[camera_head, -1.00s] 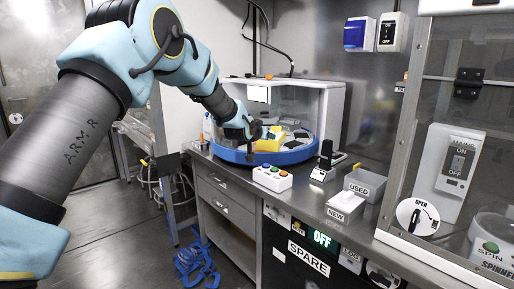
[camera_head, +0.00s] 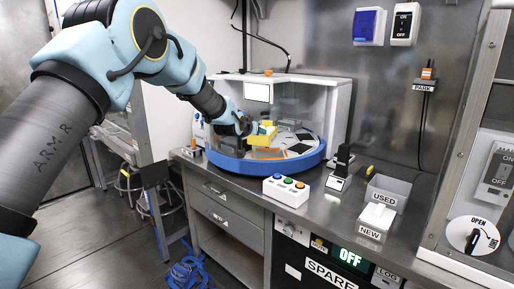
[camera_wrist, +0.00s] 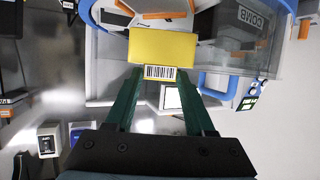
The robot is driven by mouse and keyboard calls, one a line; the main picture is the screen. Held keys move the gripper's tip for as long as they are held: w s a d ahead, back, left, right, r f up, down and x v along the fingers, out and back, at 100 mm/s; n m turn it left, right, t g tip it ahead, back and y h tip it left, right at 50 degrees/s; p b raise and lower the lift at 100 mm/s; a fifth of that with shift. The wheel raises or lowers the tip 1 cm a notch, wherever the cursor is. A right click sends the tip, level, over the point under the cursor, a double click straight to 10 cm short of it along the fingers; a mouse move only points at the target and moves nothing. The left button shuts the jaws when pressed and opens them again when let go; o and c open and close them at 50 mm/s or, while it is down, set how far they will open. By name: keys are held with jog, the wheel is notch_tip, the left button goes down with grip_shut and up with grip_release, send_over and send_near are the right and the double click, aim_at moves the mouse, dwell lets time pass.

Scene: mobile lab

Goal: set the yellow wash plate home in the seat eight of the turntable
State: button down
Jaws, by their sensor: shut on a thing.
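The yellow wash plate (camera_wrist: 163,45) is held between the two green fingers of my gripper (camera_wrist: 160,85) in the wrist view. A barcode label shows on its near edge. In the head view the yellow plate (camera_head: 266,131) is over the left part of the turntable (camera_head: 270,164), a round deck with a blue rim, inside a clear-walled housing. My gripper (camera_head: 252,128) reaches in from the left. Dark and light plates lie on the deck's right part. Seat numbers are too small to read, so I cannot tell which seat is eight. Whether the yellow plate touches the deck is unclear.
A white button box (camera_head: 286,189) stands in front of the turntable. A glass-fronted cabinet bounds the right side. Bench between these is partly clear.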

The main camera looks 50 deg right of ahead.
notch_tip(320, 180, down, 6)
jog(key=p, duration=0.1)
jog(key=shift+p, duration=0.3)
jog(key=shift+f, duration=0.15)
jog(key=shift+f, duration=0.15)
jog(key=shift+c, duration=1.3)
grip_release()
jog(key=b+v, duration=0.3)
jog(key=v, duration=0.9)
jog(key=shift+r, duration=0.3)
